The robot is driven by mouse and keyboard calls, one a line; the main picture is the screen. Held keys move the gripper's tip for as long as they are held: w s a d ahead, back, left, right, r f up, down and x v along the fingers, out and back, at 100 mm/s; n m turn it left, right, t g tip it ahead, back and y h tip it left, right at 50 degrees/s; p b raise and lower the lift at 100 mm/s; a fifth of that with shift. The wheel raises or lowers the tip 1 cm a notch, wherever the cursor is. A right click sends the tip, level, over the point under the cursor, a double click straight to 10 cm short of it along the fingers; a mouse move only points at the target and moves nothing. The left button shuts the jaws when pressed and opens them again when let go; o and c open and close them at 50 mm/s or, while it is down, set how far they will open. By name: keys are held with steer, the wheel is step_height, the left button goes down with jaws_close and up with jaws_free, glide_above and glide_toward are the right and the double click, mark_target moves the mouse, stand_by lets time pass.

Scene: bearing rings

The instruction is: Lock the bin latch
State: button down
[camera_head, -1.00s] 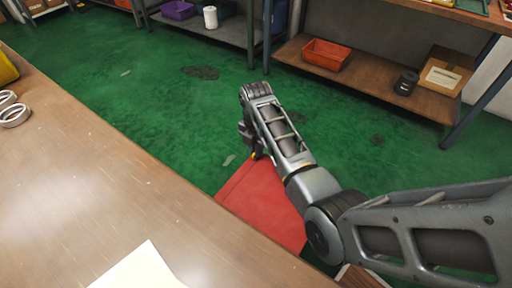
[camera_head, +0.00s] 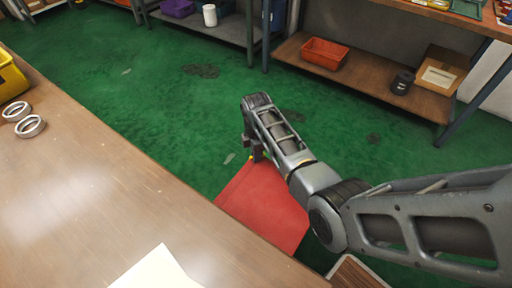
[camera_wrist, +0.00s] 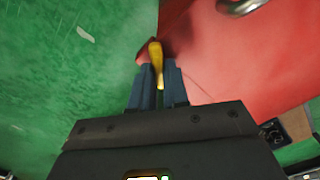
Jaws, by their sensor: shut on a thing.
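The red bin (camera_head: 262,205) stands on the floor beyond the workbench edge. Its flat red top also shows in the wrist view (camera_wrist: 235,60), with a piece of a metal fitting at the top edge. A yellow latch lever (camera_wrist: 156,53) sits at the bin's edge. My gripper (camera_head: 254,156) is low beside the bin's far left corner. In the wrist view my gripper (camera_wrist: 158,80) has its two dark fingers shut on the yellow lever, which sticks out past the fingertips. The latch's base is mostly hidden, so I cannot tell its lock state.
The wooden workbench (camera_head: 90,190) fills the left front, with metal rings (camera_head: 30,126), a yellow bin (camera_head: 10,80) and paper (camera_head: 155,270). A shelf (camera_head: 350,85) with an orange tray (camera_head: 325,54) and a cardboard box (camera_head: 440,73) stands behind. Green floor (camera_head: 170,100) is open between.

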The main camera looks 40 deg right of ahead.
steer(key=m+p, duration=0.1)
steer(key=m, duration=0.1)
steer(key=m+p, duration=0.1)
steer(key=m, duration=0.2)
steer(key=shift+s+a+r+m, duration=0.1)
steer(key=shift+s+a+m, duration=0.1)
steer(key=shift+m, duration=0.1)
steer(key=m+p, duration=0.1)
steer(key=m, duration=0.4)
steer(key=shift+a+p, duration=0.1)
steer(key=shift+p, duration=0.25)
steer(key=c, duration=1.1)
jaws_free()
steer(key=shift+r+p, duration=0.85)
steer(key=shift+r, duration=2.95)
